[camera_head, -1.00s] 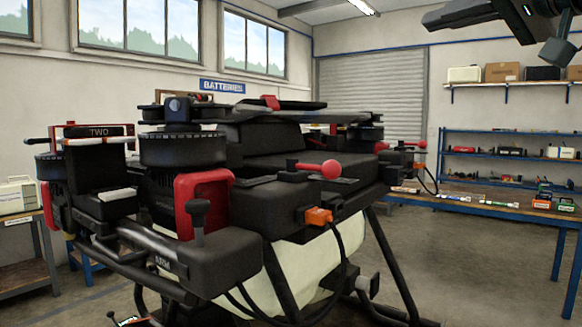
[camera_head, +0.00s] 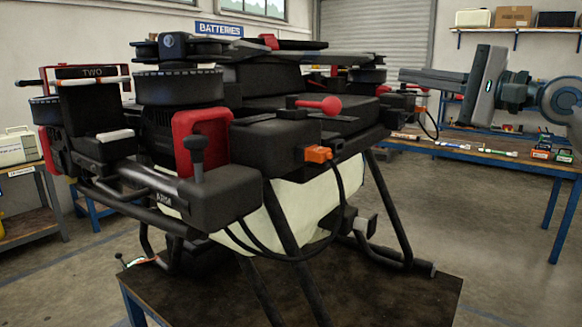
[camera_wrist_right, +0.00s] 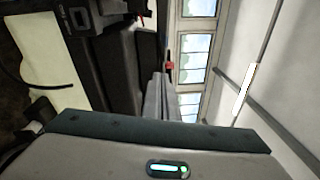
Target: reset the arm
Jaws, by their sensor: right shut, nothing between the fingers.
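My right gripper (camera_head: 405,76) is at the right of the head view, raised in front of the back workbench and pointing left. Its fingers are together with nothing between them. The right wrist view shows the gripper's grey housing (camera_wrist_right: 150,158) with a lit strip, and shut fingers (camera_wrist_right: 160,90) extending beyond it. The large black spray drone (camera_head: 270,120) stands left of the gripper. My left gripper is in neither view.
The drone stands on a dark table (camera_head: 400,300). A red ball-ended lever (camera_head: 320,105) and an orange connector (camera_head: 318,154) are on its near side. A blue workbench (camera_head: 480,152) holds several small items behind. Open floor lies at the right.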

